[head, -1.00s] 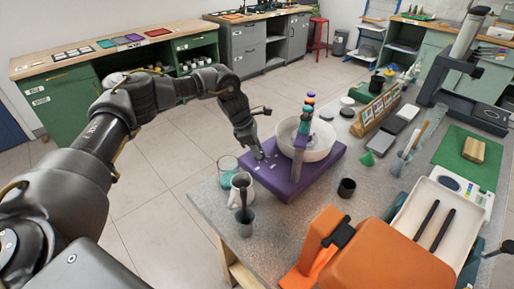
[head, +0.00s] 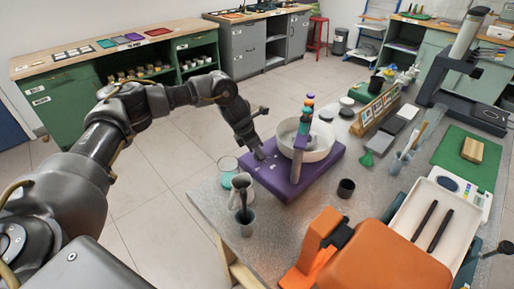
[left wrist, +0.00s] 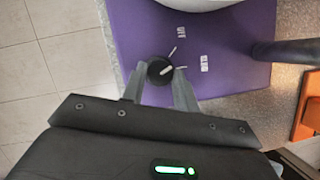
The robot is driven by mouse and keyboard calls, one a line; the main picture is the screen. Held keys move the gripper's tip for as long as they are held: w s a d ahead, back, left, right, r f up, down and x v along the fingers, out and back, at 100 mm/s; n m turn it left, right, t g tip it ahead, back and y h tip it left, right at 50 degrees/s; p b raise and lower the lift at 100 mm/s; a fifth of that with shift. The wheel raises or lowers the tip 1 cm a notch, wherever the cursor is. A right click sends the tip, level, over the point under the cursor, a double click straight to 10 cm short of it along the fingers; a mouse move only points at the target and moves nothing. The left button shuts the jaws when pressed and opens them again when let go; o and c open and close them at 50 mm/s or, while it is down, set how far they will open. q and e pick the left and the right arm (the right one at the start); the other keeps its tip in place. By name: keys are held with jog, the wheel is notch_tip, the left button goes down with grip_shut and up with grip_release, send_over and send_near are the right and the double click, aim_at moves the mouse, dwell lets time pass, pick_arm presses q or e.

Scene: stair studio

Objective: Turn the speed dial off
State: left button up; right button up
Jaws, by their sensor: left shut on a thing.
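A purple machine base (head: 285,187) stands on the table with a white bowl (head: 318,148) on it. The small round black speed dial (left wrist: 159,70) is on the base's top, with a pale pointer mark on it and white lines and small labels beside it. The labels are too blurred to read surely. My left gripper (head: 258,154) reaches down to the base's near left corner. In the left wrist view its two fingers (left wrist: 160,80) close on the dial from both sides. The dial is hidden by the gripper in the head view. My right gripper is not in view.
A glass (head: 228,167), a grey pitcher (head: 240,187) and a cup (head: 245,222) stand close left of the base. A small dark cup (head: 346,187) stands to its right. Open floor lies left of the table.

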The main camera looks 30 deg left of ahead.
pick_arm(q)
jog(key=shift+d+n+t+y+p, duration=0.15)
jog(key=shift+n+y+p, duration=0.25)
jog(key=shift+n, duration=0.65)
jog(key=shift+n+t+y+p, duration=0.3)
jog(key=shift+n+y, duration=0.1)
jog(key=shift+n, duration=0.65)
jog(key=o, duration=1)
jog(key=shift+c, duration=0.2)
jog(key=b+v, duration=0.1)
jog(key=v, duration=1)
jog(key=shift+w, duration=0.1)
